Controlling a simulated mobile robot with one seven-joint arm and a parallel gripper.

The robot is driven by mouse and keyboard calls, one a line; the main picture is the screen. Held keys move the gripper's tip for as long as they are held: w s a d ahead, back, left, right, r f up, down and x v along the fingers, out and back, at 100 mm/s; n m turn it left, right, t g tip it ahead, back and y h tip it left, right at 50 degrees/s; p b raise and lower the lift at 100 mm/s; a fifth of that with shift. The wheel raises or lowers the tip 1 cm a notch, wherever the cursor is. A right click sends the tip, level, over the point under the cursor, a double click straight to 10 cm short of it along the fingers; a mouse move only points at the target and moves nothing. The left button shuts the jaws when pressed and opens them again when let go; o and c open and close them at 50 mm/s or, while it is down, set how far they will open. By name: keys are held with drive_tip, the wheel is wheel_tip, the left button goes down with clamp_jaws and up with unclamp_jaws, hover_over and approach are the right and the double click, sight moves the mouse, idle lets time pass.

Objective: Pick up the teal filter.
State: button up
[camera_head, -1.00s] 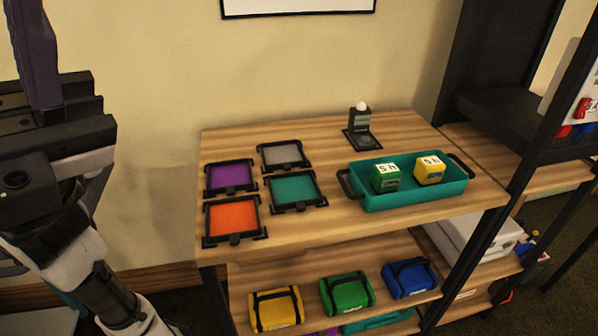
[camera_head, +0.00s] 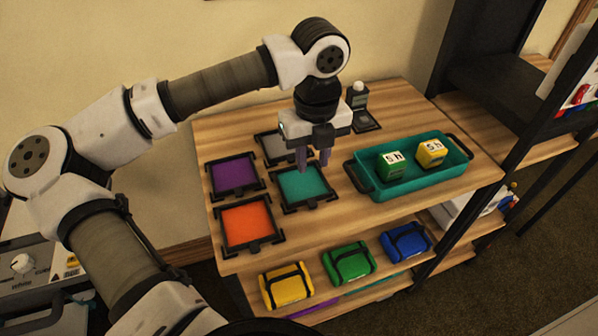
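The teal filter (camera_head: 304,187) is a flat teal square in a black frame. It lies on the wooden shelf top, right of the purple filter (camera_head: 235,176). My gripper (camera_head: 314,160) hangs above the far part of the teal filter, pointing down. I cannot tell how high the fingertips are above the filter. My gripper partly hides the grey filter (camera_head: 271,146) behind.
An orange filter (camera_head: 247,224) lies at the front left. A teal tray (camera_head: 394,189) with a green and a yellow block stands close on the right. A small dark device (camera_head: 360,112) with a white knob stands behind. Coloured bags (camera_head: 349,263) lie on the shelf below.

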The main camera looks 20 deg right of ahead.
drive_tip(key=p, duration=0.1)
hover_over(313, 204)
wheel_tip(313, 204, down, 7)
drive_tip(key=shift+a+f, duration=0.1)
drive_tip(key=shift+a, duration=0.05)
drive_tip(key=shift+f+p, duration=1.35)
drive_tip(key=shift+f, duration=1.5)
clamp_jaws()
